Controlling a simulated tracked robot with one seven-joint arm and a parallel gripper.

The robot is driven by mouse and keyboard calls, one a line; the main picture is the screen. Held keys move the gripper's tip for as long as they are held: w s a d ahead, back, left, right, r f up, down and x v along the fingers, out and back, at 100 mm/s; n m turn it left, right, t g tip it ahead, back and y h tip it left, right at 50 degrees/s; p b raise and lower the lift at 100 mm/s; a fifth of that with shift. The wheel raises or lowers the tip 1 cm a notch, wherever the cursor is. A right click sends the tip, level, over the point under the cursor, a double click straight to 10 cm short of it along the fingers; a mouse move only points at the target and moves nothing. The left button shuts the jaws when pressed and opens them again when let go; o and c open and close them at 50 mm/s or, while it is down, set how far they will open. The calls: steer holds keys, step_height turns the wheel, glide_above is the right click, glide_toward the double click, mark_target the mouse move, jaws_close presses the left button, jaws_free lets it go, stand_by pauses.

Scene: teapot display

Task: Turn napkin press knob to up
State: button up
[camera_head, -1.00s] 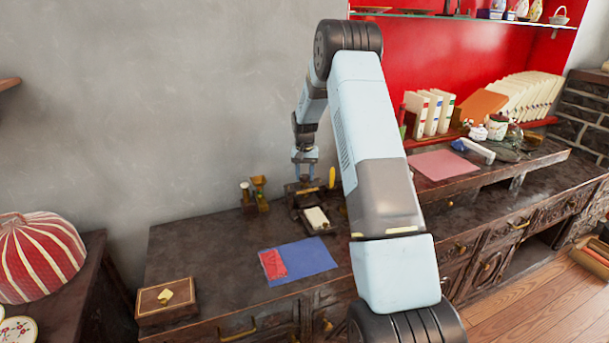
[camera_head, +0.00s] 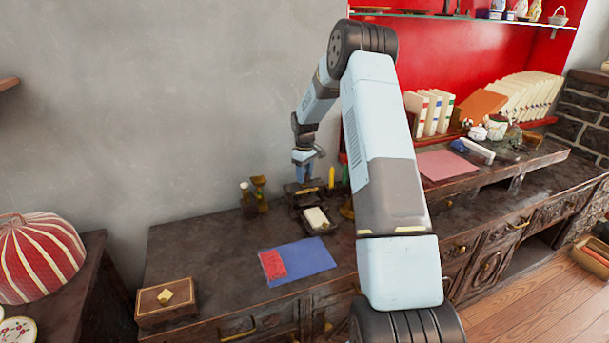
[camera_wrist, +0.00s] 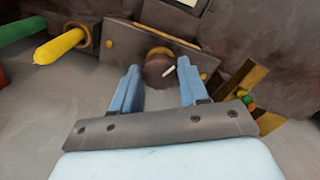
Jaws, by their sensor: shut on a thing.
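The napkin press (camera_head: 300,189) is a dark box with brass trim on the cabinet top near the wall. In the wrist view its knob (camera_wrist: 155,66) is round and dark brown, with a brass ring behind it and a short white mark at its right, slanting. My gripper (camera_head: 303,179) points down at the press. In the wrist view, my gripper (camera_wrist: 158,70) has its two blue fingers on either side of the knob and is shut on it. The fingers hide part of the press front.
A dark tray with a white block (camera_head: 316,217) stands in front of the press. A yellow candle (camera_head: 332,178) stands at its right and brass pieces (camera_head: 259,190) at its left. A blue mat (camera_head: 300,262) and a wooden box (camera_head: 166,300) lie nearer.

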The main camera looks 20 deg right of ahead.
steer(key=n, duration=0.4)
steer(key=shift+w+r+n, duration=0.1)
steer(key=shift+w+n, duration=0.05)
steer(key=shift+n, duration=0.25)
stand_by(0.4)
steer(key=o, duration=1.1)
steer(key=shift+c, duration=0.2)
step_height(320, 180, up, 14)
steer(key=shift+f, duration=0.25)
